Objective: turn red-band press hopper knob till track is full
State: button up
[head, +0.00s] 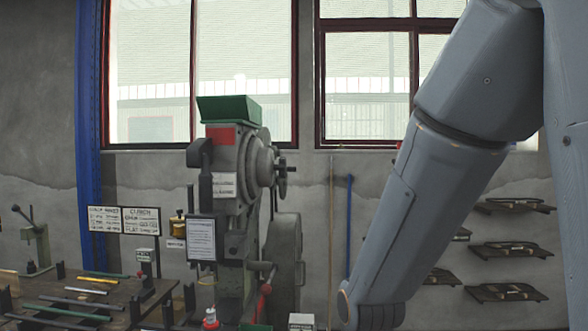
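A grey press (232,225) stands at centre left, with a red band (221,136) near its top and a green hopper (229,110) above it. A dark handwheel (282,174) with a short handle is on its right side. I cannot tell whether this is the hopper knob. The track and any rivets in it cannot be made out. My grey arm reaches down across the right of the head view, clear of the press in the picture. My gripper is out of view below the frame.
Wall signs (124,219) hang left of the press. Shelves (507,249) are on the right wall. A blue pole (349,225) leans there.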

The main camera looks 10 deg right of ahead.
aim_at(282, 167)
jog(key=z, duration=1.35)
jog(key=i, duration=0.9)
jog(key=u, duration=1.8)
